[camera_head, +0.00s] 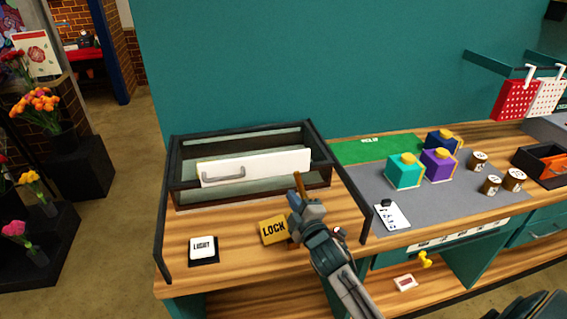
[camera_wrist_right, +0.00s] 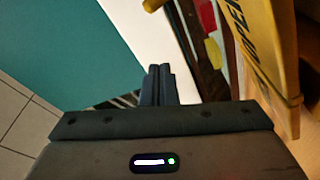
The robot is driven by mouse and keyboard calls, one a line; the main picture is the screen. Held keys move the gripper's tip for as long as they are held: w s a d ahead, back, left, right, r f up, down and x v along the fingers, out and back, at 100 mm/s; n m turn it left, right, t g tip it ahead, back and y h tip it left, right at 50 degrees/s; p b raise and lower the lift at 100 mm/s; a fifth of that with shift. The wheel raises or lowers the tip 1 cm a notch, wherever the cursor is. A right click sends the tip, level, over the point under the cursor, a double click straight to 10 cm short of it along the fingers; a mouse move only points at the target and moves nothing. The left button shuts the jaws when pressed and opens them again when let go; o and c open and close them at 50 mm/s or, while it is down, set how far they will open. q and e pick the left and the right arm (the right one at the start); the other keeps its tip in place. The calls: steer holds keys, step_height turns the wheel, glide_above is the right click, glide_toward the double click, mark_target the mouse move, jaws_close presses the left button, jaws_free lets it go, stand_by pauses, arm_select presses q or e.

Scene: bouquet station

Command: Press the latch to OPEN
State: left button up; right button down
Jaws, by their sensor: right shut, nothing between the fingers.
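My right gripper (camera_head: 297,202) is just right of and above the plate in the head view. Its fingers (camera_wrist_right: 159,85) are shut together with nothing between them. A thin orange-brown bar (camera_head: 299,183) rises just beyond the gripper. I cannot tell whether the gripper touches the latch. My left gripper is not in view.
A black-framed case (camera_head: 180,187) with a white drawer front (camera_head: 262,168) stands behind the latch. A LIGHT switch (camera_head: 203,248) is left of it. A grey mat (camera_head: 350,182) with several coloured boxes lies to the right. Bare counter lies between the switch and latch.

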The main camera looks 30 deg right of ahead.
mark_target(283, 169)
steer(key=shift+w+r, duration=0.15)
steer(key=shift+w, duration=0.15)
steer(key=shift+s+r, duration=0.35)
steer(key=shift+s, duration=0.2)
steer(key=w+p, duration=0.1)
steer(key=w, duration=0.2)
steer(key=w+p, duration=0.1)
steer(key=w, duration=0.2)
steer(key=w+p, duration=0.2)
steer(key=w, duration=0.1)
steer(key=shift+w+d+r, duration=0.3)
steer(key=shift+d+r, duration=0.05)
steer(key=shift+r, duration=0.05)
steer(key=shift+w+d+f, duration=0.2)
steer(key=shift+w, duration=0.25)
steer(key=shift+s+d+f, duration=0.25)
steer(key=shift+s+d, duration=0.1)
steer(key=shift+d, duration=0.2)
steer(key=shift+s+d+f, duration=0.25)
steer(key=shift+s+d, duration=0.05)
steer(key=shift+d, duration=0.2)
steer(key=shift+s+d+f, duration=0.2)
steer(key=shift+d, duration=0.4)
steer(key=shift+a, duration=0.15)
